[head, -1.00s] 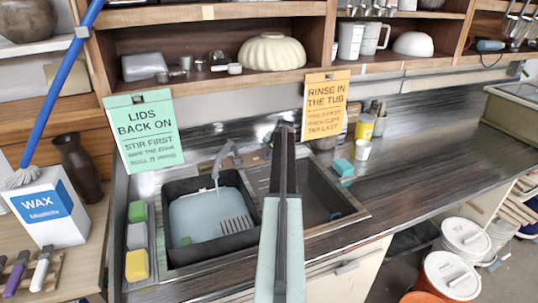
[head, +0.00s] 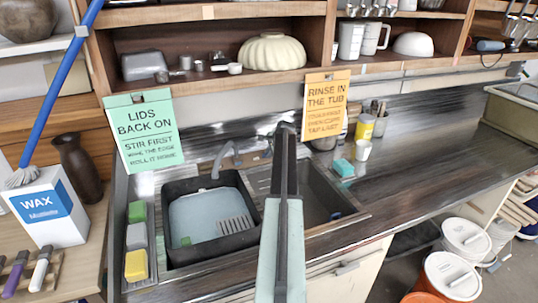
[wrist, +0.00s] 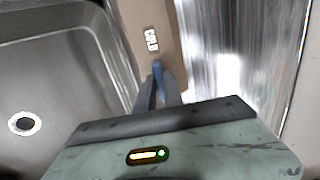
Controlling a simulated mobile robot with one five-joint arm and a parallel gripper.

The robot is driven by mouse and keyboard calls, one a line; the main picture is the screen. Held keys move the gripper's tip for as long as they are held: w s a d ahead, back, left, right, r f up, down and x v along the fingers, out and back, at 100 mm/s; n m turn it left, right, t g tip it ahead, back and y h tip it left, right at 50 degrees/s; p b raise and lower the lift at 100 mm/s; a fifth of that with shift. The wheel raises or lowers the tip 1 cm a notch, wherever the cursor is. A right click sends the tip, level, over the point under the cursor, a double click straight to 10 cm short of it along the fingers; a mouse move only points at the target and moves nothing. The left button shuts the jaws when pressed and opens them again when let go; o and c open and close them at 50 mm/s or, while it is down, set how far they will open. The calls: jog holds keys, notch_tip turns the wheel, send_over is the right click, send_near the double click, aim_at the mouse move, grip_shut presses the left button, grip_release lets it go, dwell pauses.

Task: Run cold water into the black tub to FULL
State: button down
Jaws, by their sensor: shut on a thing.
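The black tub (head: 170,255) sits in the left sink basin under the grey tap (head: 226,152). Pale bluish water (head: 200,212) lies in it, and no stream shows below the spout. I cannot read a FULL mark. My gripper (wrist: 159,88) is shut on a small blue tap handle (wrist: 158,70) beside a tan plate (wrist: 152,30) lettered like "COLD" in the wrist view. In the head view my arm reaches over the sink divider and hides the handle and the gripper's tips.
An empty basin (head: 318,196) lies right of my arm. Sponges (head: 137,237) stand in a tray left of the tub. Green (head: 145,140) and orange (head: 325,105) signs hang behind. A teal block (head: 342,168) and white cup (head: 363,149) stand on the counter, which is clear farther right.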

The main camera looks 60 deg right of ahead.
jog(key=shift+w+r, duration=0.1)
jog(key=shift+w, duration=0.05)
jog(key=c, duration=1.5)
grip_release()
jog(key=shift+o, duration=0.2)
jog(key=p+v, duration=0.6)
jog(key=v, duration=0.1)
jog(key=shift+s+r, duration=0.25)
jog(key=shift+a, duration=0.1)
